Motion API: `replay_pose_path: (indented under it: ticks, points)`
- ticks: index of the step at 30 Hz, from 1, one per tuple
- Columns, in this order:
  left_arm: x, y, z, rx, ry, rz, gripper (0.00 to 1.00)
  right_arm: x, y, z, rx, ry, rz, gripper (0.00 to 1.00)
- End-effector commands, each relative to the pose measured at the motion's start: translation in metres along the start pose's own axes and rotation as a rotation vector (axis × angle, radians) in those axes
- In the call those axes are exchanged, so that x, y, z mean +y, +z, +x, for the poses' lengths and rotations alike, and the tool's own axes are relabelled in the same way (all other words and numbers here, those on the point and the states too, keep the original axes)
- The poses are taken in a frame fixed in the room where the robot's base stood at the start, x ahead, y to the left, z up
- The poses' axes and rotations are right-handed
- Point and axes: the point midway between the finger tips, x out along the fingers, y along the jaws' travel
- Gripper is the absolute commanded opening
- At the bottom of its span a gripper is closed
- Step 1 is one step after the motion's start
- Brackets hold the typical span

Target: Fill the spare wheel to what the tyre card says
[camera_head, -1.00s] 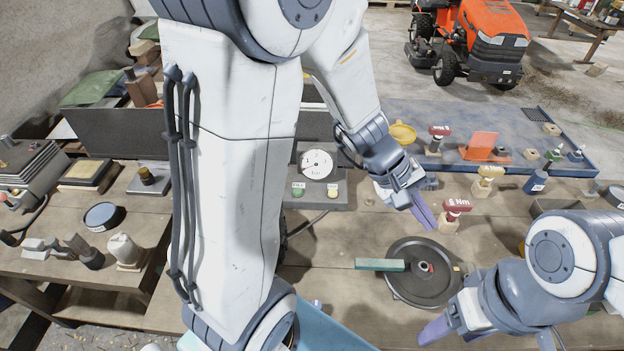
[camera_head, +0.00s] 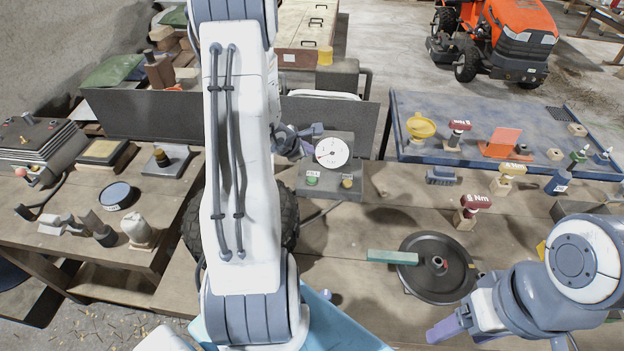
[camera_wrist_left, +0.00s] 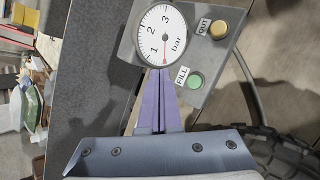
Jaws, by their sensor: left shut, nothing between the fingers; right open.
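The gauge box (camera_head: 330,180) stands on the bench, with a white dial (camera_head: 332,153) marked in bar. In the left wrist view the dial (camera_wrist_left: 163,34) has its red needle at the low end, below 1. The box has a green FILL button (camera_wrist_left: 195,80) and a yellow OUT button (camera_wrist_left: 218,29). A black tyre (camera_head: 289,215) is partly hidden behind my left arm; its tread also shows in the left wrist view (camera_wrist_left: 275,150). My left gripper (camera_head: 316,130) is shut and empty beside the dial. My right gripper (camera_head: 440,332) is open at front right. I cannot identify a tyre card.
A dark round disc (camera_head: 420,282) and a green bar (camera_head: 392,257) lie on the bench. Red-handled (camera_head: 472,203) and yellow-handled (camera_head: 511,170) tools stand behind. A blue tray (camera_head: 470,105) lies at the back. A side bench (camera_head: 75,255) with several items is at left.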

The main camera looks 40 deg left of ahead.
Motion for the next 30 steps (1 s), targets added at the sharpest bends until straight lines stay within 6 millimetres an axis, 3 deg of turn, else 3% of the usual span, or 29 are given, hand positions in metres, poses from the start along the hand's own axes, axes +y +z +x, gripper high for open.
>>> replay_pose_path:
  ticks: [11, 21, 23, 30]
  points:
    - [-0.008, -0.006, 0.010, -0.001, -0.003, 0.001, 0.00, 0.001, 0.000, 0.007, 0.000, 0.000, 0.000, 0.71]
    - [-0.033, -0.031, 0.044, -0.002, -0.003, 0.002, 0.00, 0.002, 0.001, 0.026, 0.000, 0.000, 0.000, 0.71]
    - [-0.038, -0.036, 0.051, -0.002, -0.001, 0.003, 0.00, 0.003, 0.002, 0.038, 0.000, 0.000, 0.000, 0.71]
    - [-0.044, -0.043, 0.061, -0.003, 0.000, 0.003, 0.00, 0.004, 0.003, 0.056, 0.000, 0.000, 0.000, 0.71]
